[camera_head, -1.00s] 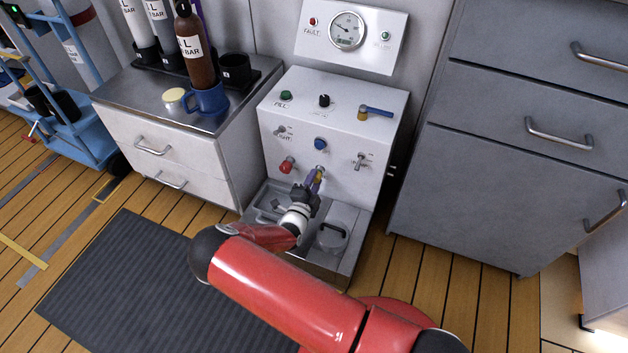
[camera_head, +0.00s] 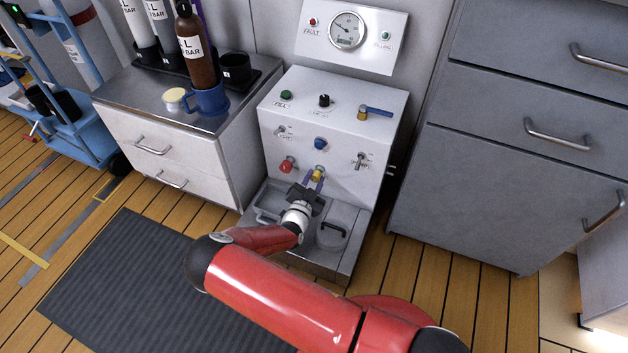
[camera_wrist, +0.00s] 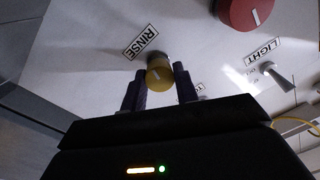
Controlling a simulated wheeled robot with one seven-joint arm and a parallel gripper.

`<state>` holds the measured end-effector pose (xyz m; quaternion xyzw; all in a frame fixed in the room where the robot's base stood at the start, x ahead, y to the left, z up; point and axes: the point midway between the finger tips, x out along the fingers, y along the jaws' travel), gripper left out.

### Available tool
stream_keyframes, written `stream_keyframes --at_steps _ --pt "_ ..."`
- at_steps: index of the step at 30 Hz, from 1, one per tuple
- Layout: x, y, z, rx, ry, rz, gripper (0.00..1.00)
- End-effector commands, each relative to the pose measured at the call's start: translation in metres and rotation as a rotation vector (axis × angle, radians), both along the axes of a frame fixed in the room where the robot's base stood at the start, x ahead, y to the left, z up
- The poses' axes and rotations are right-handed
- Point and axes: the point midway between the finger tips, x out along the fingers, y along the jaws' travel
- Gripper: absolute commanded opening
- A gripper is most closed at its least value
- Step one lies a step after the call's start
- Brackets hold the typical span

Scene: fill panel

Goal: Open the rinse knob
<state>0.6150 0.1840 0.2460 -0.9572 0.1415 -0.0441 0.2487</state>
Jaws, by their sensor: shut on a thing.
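The yellow rinse knob (camera_head: 319,174) is on the front of the white panel, low in the middle. In the wrist view the knob (camera_wrist: 160,76) sits beside the "RINSE" label (camera_wrist: 141,42), with a short pale mark on its face. My gripper (camera_head: 316,182) reaches the panel from the front, and its two dark purple fingers stand on either side of the knob. In the wrist view my gripper (camera_wrist: 160,80) is shut on the knob. The fingers hide part of the knob's sides.
A red knob (camera_head: 287,164) is close at the left, and a blue knob (camera_head: 320,144) is just above. A light switch (camera_wrist: 277,76) and another toggle (camera_head: 361,161) are nearby. A metal sink tray (camera_head: 345,212) lies below. Grey drawers (camera_head: 500,185) stand at the right.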

Motion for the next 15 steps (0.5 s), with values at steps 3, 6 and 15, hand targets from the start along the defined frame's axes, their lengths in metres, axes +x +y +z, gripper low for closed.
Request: stream_keyframes --at_steps 3,6,15 --pt "-0.0012 0.0014 -0.0027 -0.018 0.012 0.002 0.07" --pt "-0.0013 0.0013 -0.0028 -0.026 0.016 0.003 0.07" --pt "-0.0014 0.001 -0.003 -0.027 0.017 0.002 0.07"
